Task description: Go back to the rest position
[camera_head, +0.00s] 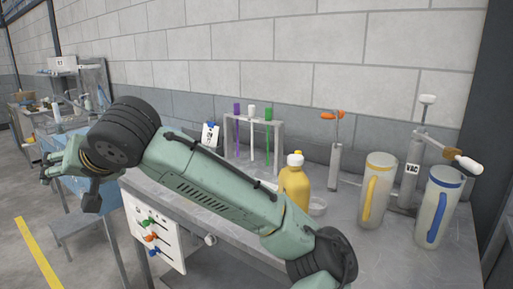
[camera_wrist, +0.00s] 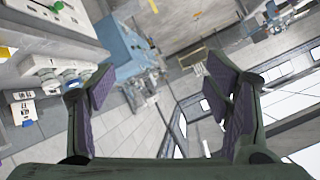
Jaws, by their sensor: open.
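My gripper (camera_wrist: 165,98) is open and empty in the wrist view, its two padded fingers well apart with the floor and far benches showing between them. In the head view my arm stretches from the lower right up to the left, and my gripper (camera_head: 68,170) is at the far left end, past the grey bench (camera_head: 215,215) and in front of a blue-covered table (camera_head: 75,165). It touches nothing that I can see.
On the bench stand a yellow bottle (camera_head: 294,185), a rack (camera_head: 252,140) with purple, white and green tools, a pitcher with a yellow handle (camera_head: 376,190), a pitcher with a blue handle (camera_head: 438,208) and a pump (camera_head: 408,175).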

